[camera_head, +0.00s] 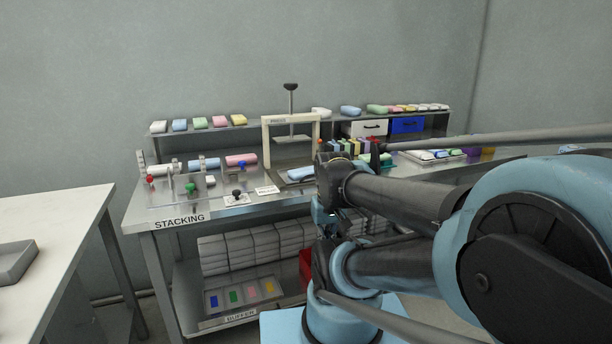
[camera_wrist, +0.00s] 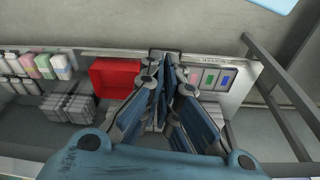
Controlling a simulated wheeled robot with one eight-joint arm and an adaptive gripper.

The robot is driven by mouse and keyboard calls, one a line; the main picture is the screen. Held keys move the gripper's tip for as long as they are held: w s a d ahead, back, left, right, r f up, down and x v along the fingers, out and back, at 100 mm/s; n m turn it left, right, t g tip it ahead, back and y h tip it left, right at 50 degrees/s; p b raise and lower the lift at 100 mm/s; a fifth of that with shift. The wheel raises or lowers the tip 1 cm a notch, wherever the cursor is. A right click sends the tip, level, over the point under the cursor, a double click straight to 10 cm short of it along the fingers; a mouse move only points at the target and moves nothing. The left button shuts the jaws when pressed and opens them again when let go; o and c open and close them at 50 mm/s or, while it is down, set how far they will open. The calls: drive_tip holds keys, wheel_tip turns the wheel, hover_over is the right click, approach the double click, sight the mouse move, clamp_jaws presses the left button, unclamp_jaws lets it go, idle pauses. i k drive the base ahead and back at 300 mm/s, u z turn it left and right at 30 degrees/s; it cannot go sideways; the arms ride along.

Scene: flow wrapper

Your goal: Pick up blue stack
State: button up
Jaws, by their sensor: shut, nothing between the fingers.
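Several light blue pieces show in the head view, and I cannot tell which is the blue stack. One blue piece (camera_head: 203,163) lies in the stacking area at the left of the steel bench. Another blue piece (camera_head: 300,174) lies under the press, partly hidden by my arm. More stand on the upper shelf, one at the left (camera_head: 180,125) and one right of the press (camera_head: 350,111). My gripper (camera_wrist: 163,60) is shut and empty in the wrist view. It appears above the lower shelf, between the red bin and the buffer tray, away from the blue pieces.
The press (camera_head: 291,130) stands mid-bench. A red bin (camera_wrist: 115,77), the buffer tray (camera_wrist: 232,95) with coloured cards and grey-white stacks (camera_wrist: 70,108) are on the lower shelf. A white table (camera_head: 50,225) stands at the left.

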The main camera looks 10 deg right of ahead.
sight(297, 174)
drive_tip(key=z, duration=1.1)
drive_tip(key=k, duration=1.25)
drive_tip(key=u, duration=0.4)
drive_tip(key=i, duration=1)
drive_tip(key=z, duration=0.05)
